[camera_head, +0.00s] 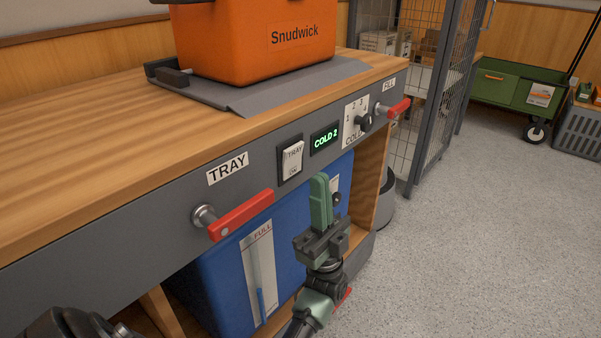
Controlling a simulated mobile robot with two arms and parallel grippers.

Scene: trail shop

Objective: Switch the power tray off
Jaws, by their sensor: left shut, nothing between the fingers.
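The grey tray (275,95) lies on the wooden counter under an orange box marked Snudwick. On the counter's grey front panel, a white rocker switch (292,160) in a dark frame bears the words TRAY and ON. I cannot tell which way it is pressed. A red lever (240,214) sits under a TRAY label to its left. My left gripper (320,182) has green fingers, shut and empty. It points up, below and right of the switch in the picture, apart from it. My right gripper is not in view.
Right of the switch are a green COLD 2 display (325,139), a COLD dial (364,122) and a red FILL lever (396,108). A blue container (215,285) stands under the counter.

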